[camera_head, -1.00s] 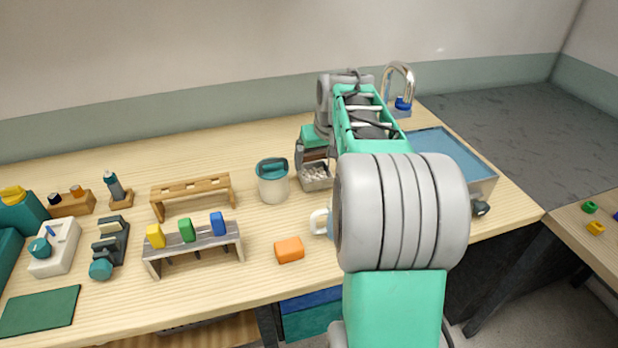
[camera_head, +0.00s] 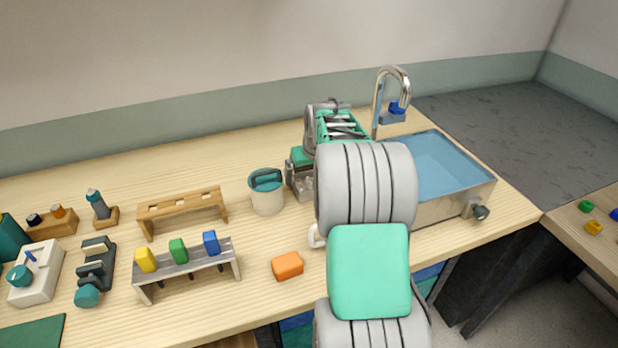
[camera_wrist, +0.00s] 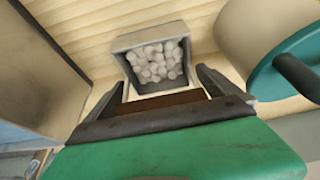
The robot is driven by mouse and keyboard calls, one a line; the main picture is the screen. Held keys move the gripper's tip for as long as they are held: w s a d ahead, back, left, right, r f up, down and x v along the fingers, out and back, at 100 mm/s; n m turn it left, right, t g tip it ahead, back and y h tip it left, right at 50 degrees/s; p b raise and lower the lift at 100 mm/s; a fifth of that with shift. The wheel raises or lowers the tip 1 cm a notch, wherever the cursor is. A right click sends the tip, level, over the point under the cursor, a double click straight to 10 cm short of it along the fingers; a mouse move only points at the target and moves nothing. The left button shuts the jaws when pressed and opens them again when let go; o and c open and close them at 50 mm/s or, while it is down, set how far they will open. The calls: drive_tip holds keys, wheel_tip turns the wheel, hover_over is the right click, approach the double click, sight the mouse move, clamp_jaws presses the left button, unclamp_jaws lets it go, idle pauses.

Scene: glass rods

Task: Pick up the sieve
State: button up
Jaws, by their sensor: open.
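A small grey square box (camera_wrist: 140,38) holding several white pebble-like pieces (camera_wrist: 157,62) is just beyond my fingertips in the wrist view. It is the closest match to the sieve, but I cannot make out a mesh or handle. In the head view the box (camera_head: 307,190) is mostly hidden behind my arm. My gripper (camera_wrist: 162,86) is open, with its two dark fingers spread near the box's lower corners; I cannot tell whether they touch it. In the head view my gripper (camera_head: 297,176) is low over the table, partly covered by my arm.
A cream pot with a teal lid (camera_head: 267,195) stands close left of the box. A blue-surfaced sink (camera_head: 455,170) with a tap (camera_head: 378,105) is to the right. An orange block (camera_head: 287,266), a rack with coloured blocks (camera_head: 190,262) and a wooden rack (camera_head: 183,208) are left.

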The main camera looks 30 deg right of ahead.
drive_tip(key=c, duration=1.5)
